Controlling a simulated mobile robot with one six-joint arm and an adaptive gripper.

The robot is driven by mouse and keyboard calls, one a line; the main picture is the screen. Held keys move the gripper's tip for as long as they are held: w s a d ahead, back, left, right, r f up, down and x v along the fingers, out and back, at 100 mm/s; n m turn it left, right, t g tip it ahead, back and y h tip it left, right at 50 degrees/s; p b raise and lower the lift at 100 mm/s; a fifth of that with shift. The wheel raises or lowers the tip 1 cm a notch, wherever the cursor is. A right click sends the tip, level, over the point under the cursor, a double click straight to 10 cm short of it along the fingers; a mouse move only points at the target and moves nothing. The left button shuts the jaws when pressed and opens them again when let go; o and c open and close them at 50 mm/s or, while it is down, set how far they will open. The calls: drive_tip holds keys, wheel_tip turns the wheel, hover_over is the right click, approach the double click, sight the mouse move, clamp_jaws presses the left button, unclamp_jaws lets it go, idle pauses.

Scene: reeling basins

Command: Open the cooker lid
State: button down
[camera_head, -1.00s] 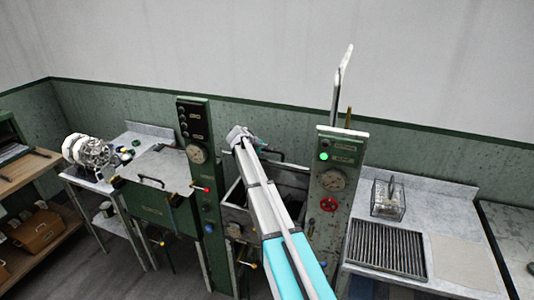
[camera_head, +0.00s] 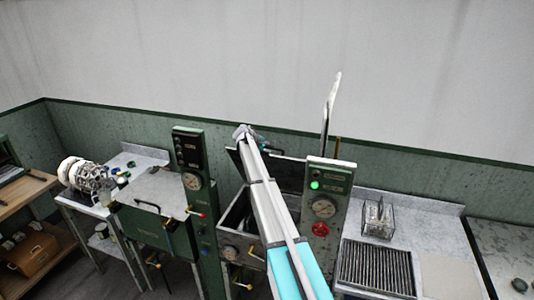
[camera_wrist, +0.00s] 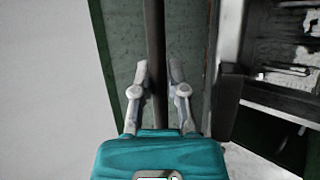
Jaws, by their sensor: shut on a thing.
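The middle cooker (camera_head: 233,222) is a grey metal basin between two green control columns. Its dark lid (camera_head: 287,172) stands tilted up at the back, with the basin open below; my arm hides part of both. My gripper (camera_head: 250,136) is at the lid's upper edge. In the wrist view my gripper (camera_wrist: 156,72) has its two fingers on either side of a dark bar (camera_wrist: 154,35), seemingly the lid's handle or edge. The exact contact is hard to see.
The left control column (camera_head: 193,185) and right control column (camera_head: 322,205) flank my arm closely. At left is another basin with a flat closed lid (camera_head: 160,190). A ribbed tray (camera_head: 376,268) and wire basket (camera_head: 379,220) are on the right counter. The wall behind is bare.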

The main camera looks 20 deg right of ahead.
drive_tip(key=shift+w+d+r, duration=0.45)
drive_tip(key=shift+w+d, duration=0.15)
drive_tip(key=shift+w, duration=0.15)
drive_tip(key=c, duration=0.6)
unclamp_jaws()
drive_tip(key=shift+c, duration=0.2)
